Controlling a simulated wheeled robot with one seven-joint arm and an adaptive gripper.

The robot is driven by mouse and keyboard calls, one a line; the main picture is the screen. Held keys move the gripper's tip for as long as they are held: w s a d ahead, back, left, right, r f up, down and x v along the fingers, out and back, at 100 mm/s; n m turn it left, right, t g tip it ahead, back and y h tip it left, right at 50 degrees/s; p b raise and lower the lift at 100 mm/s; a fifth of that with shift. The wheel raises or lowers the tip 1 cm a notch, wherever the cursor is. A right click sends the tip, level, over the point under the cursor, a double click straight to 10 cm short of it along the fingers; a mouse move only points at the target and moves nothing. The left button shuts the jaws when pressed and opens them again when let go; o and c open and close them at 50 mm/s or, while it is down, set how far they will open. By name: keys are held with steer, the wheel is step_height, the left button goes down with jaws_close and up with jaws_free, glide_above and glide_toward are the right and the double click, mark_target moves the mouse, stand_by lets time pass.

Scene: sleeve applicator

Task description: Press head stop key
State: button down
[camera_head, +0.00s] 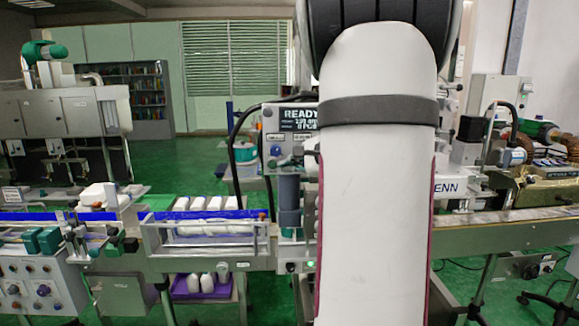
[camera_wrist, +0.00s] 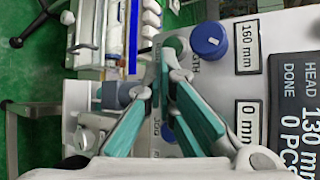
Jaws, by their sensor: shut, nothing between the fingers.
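The machine's control panel (camera_head: 275,135) shows in the head view left of my arm, which hides its right part. In the wrist view the panel appears turned sideways, with a dark display (camera_wrist: 297,100) reading HEAD DONE, 130 mm and 0 PCS. My gripper (camera_wrist: 163,72) has teal fingers close together at the tips and holds nothing. The tips overlap the view of a green round control (camera_wrist: 174,46), partly hidden; contact cannot be told. A blue control (camera_wrist: 168,132) beside the JOG label is partly behind a finger. I cannot read a head stop label.
A blue knob (camera_wrist: 208,40) stands out from the panel near the fingertips, beside the 160 mm readout (camera_wrist: 246,47). A 0 mm readout (camera_wrist: 249,121) is below it. In the head view, a conveyor (camera_head: 490,230) runs across, with white bottles (camera_head: 207,203) behind it at left.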

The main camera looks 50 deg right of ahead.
steer(key=shift+s+a, duration=0.4)
steer(key=shift+a, duration=0.1)
steer(key=s+a+b, duration=0.1)
steer(key=s+a, duration=0.2)
steer(key=shift+s+a, duration=0.15)
steer(key=shift+a, duration=0.25)
stand_by(0.9)
